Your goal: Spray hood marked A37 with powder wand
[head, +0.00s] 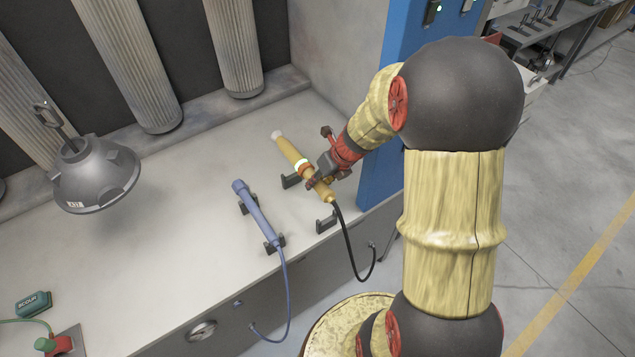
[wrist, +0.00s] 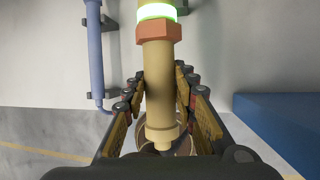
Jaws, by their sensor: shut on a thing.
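A yellow wand (head: 293,154) with a pale nozzle tip, a glowing green-white ring and a black cable is in my gripper (head: 315,180). My gripper is shut around its handle, which also shows between the fingers in the wrist view (wrist: 159,85). The wand appears raised off its black cradle brackets (head: 326,223), nozzle toward the back wall. A grey dome hood (head: 97,175) hangs by a hook at the left. A small tag (head: 75,205) is on its rim, but its marking is too small to read surely.
A blue wand (head: 259,215) rests in brackets left of my gripper, its hose hanging over the bench front. Grey ribbed filter columns (head: 135,70) line the back. A green box (head: 33,304) sits front left. A blue panel (head: 385,130) stands at right. The bench between hood and blue wand is clear.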

